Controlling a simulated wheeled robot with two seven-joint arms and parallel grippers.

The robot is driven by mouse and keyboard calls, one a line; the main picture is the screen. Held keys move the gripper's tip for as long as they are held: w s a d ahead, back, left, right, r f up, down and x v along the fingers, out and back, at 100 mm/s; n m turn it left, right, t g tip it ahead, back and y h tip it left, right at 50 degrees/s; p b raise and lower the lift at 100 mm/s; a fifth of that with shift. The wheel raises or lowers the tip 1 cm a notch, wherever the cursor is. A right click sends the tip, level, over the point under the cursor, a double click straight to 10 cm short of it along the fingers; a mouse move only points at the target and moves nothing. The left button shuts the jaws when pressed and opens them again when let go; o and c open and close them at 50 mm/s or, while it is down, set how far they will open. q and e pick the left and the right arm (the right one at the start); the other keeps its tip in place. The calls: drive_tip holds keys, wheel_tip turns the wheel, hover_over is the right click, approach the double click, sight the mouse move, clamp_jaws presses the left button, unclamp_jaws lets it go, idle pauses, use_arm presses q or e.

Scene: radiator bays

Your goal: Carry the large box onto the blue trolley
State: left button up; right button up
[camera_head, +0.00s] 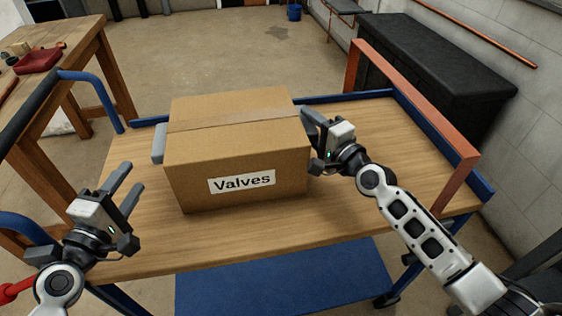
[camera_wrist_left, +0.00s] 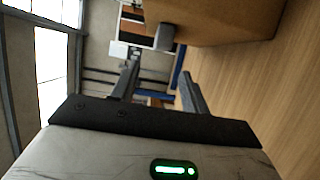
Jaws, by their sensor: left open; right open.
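The large box (camera_head: 237,150) is brown cardboard with a "Valves" label. It stands upright on the wooden top of the blue trolley (camera_head: 365,130), left of the middle. A grey handle (camera_head: 159,143) juts from its left side. My left gripper (camera_head: 127,190) is open and empty, to the left of the box and apart from it. In the left wrist view the box (camera_wrist_left: 225,18) and its grey handle (camera_wrist_left: 164,37) lie beyond the open fingers (camera_wrist_left: 158,80). My right gripper (camera_head: 314,140) is open at the box's right side, close to it; I cannot tell whether they touch.
A wooden workbench (camera_head: 75,60) with a red tray (camera_head: 38,60) stands at the left. A long black chest (camera_head: 435,60) stands along the right wall. An orange rail (camera_head: 420,100) rises at the trolley's right end.

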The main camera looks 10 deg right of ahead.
drive_tip(key=shift+s+d+f, duration=0.1)
drive_tip(key=shift+s+d, duration=0.15)
drive_tip(key=shift+s, duration=0.25)
use_arm(q)
drive_tip(key=shift+s, duration=0.2)
use_arm(e)
drive_tip(key=v, duration=1.1)
